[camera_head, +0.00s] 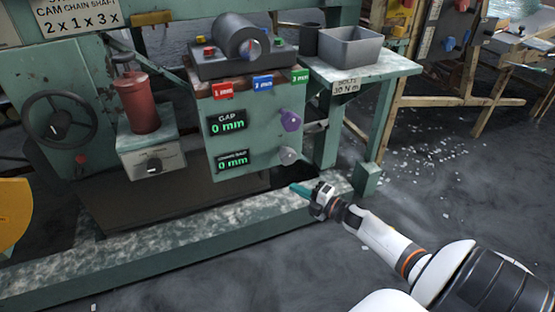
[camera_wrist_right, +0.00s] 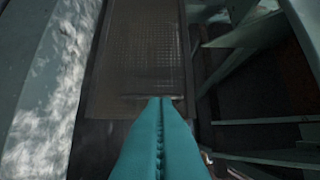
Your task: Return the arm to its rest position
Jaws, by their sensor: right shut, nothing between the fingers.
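My right arm comes in from the lower right in the head view. Its gripper (camera_head: 300,189) has teal fingers and points left, in front of the lower right corner of the green control panel (camera_head: 258,138). In the right wrist view the two teal fingers (camera_wrist_right: 160,103) are pressed together along their length, with nothing between them. The gripper appears apart from the panel and its knobs. My left gripper is not in the head view.
The panel has a purple knob (camera_head: 290,120), a grey knob (camera_head: 288,155) and displays reading 0 mm. A green base rail (camera_head: 200,235) runs below. A grey bin (camera_head: 349,48) stands on a side table. Open floor (camera_head: 440,190) lies to the right, with scattered shards.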

